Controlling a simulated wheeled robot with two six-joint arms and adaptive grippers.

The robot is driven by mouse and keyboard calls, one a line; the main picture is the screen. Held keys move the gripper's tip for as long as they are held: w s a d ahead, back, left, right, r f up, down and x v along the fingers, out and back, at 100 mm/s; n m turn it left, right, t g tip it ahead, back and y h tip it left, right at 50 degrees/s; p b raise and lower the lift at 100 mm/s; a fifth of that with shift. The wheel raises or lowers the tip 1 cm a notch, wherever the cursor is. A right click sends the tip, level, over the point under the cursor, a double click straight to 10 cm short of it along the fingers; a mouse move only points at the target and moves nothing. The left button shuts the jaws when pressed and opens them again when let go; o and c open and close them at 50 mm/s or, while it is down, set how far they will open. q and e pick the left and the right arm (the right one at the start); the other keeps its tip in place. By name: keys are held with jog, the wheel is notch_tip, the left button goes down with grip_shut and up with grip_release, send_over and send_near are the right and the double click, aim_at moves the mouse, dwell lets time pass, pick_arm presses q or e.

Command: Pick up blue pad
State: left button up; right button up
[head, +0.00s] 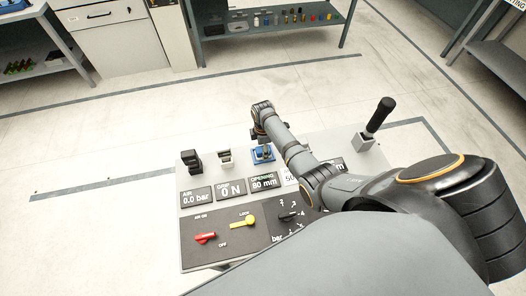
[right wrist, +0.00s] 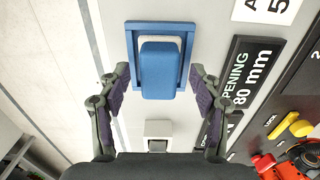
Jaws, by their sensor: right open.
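The blue pad (head: 262,157) stands on the top of a grey control panel, at the back edge, in the head view. In the right wrist view the blue pad (right wrist: 160,68) is a raised block on a blue square base. My right gripper (right wrist: 159,76) is open, with one finger on each side of the block and a gap on both sides. In the head view my right gripper (head: 263,142) points down just above the pad and partly hides it. My left gripper is not in view.
The panel carries displays, a red knob (head: 205,238) and a yellow knob (head: 243,221). A black lever (head: 379,118) stands up at the right. Floor behind is clear.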

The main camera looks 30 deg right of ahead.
jog(key=shift+f, duration=0.35)
jog(key=c, duration=1.3)
jog(key=shift+r, duration=0.5)
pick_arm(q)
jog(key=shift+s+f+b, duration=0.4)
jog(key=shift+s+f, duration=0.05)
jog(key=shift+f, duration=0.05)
pick_arm(e)
jog(key=s+r, duration=0.8)
jog(key=s, duration=0.1)
jog(key=s+r, duration=0.4)
jog(key=s, duration=0.1)
jog(key=shift+d, duration=0.15)
